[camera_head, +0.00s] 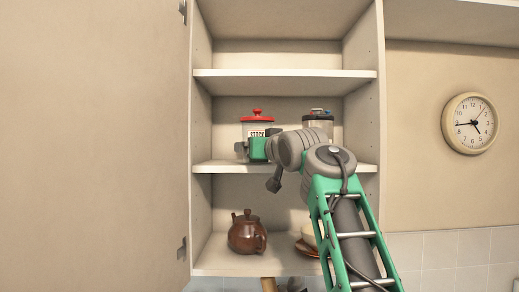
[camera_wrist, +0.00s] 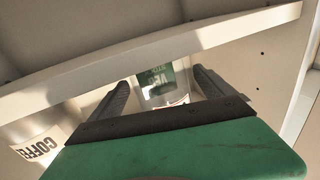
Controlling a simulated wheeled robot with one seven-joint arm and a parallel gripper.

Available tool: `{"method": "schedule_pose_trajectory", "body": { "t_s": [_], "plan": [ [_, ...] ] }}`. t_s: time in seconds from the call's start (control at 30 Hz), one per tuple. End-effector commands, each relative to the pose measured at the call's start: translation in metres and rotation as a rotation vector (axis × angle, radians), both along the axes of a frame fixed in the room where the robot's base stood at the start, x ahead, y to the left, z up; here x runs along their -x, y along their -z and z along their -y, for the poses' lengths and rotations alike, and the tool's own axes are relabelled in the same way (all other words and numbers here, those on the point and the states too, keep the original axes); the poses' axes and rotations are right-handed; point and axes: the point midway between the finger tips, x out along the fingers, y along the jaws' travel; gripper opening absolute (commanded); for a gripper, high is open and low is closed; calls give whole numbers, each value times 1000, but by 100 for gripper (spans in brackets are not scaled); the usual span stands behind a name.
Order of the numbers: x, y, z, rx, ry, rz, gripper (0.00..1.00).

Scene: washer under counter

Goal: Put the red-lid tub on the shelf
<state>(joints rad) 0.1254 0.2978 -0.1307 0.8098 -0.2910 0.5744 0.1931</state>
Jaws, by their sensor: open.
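The red-lid tub (camera_head: 257,126) is a clear tub with a red knobbed lid and a white label reading STOCK. It is upright at the middle shelf (camera_head: 223,168), on the left side of the cabinet. My gripper (camera_wrist: 160,80) is open in front of the tub, hiding its lower part in the head view. In the wrist view the tub's green label (camera_wrist: 157,88) shows between the two dark fingers. I cannot tell whether the fingers touch the tub.
A dark-lidded jar (camera_head: 318,121) stands to the right on the same shelf, partly behind my arm. A brown teapot (camera_head: 247,233) is on the bottom shelf. The upper shelf (camera_head: 285,73) is empty. The cabinet door (camera_head: 95,140) stands open.

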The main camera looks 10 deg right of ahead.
Motion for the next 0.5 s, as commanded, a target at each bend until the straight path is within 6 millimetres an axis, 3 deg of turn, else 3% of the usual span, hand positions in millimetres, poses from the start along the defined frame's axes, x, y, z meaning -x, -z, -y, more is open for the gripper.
{"method": "schedule_pose_trajectory", "body": {
  "t_s": [0.17,0.5],
  "plan": [
    [24,1,3,1,1,5,92],
    [105,0,14,2,3,2,92]
  ]
}}
